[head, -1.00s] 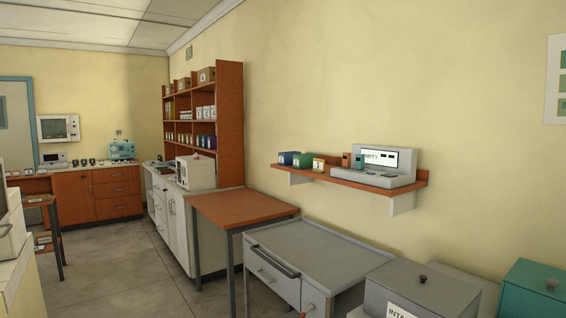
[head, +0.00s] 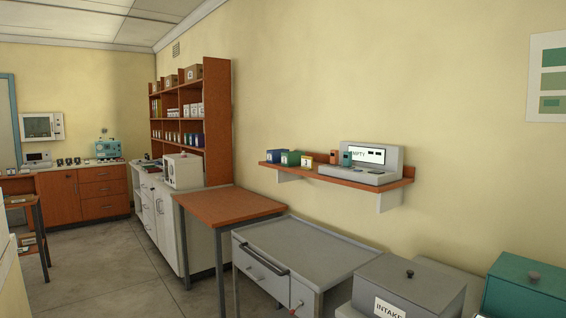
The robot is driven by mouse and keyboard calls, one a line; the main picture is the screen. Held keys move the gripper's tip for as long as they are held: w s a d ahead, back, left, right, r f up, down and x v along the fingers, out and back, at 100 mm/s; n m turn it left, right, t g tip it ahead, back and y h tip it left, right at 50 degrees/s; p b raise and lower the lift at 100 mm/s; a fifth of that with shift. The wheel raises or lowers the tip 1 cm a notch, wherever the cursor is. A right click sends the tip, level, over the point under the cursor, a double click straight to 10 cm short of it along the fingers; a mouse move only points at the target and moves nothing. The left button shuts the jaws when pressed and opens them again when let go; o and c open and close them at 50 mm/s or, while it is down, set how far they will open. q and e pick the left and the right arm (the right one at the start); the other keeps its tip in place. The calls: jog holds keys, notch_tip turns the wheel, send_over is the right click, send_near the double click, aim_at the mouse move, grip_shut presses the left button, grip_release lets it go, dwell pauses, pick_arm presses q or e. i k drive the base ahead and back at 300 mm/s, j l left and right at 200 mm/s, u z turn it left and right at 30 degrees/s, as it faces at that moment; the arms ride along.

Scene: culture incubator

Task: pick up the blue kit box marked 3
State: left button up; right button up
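I cannot read a number on the blue box. More small blue items (head: 200,140) stand on a lower shelf of the tall wooden bookcase, too small to read. Neither of my grippers is in view.
The wall shelf (head: 340,180) also holds a grey device (head: 372,163) with a lit screen. Below it are a wooden table (head: 228,205), a grey drawer cart (head: 305,248), an INTAKE bin (head: 410,288) and a teal bin (head: 527,287). Open floor (head: 110,265) lies at left.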

aim_at(274, 156)
jog(key=i+j+u, duration=0.15)
jog(key=i+u, duration=0.3)
jog(key=i, duration=0.3)
jog(key=i+j+u, duration=0.25)
jog(key=i+u, duration=0.2)
jog(key=i, duration=0.65)
jog(key=i+l+u, duration=0.2)
jog(key=i+u, duration=0.3)
jog(key=i, duration=0.65)
jog(key=i+z, duration=0.4)
jog(key=i+j+z, duration=0.65)
jog(key=i+z, duration=0.15)
jog(key=i, duration=0.1)
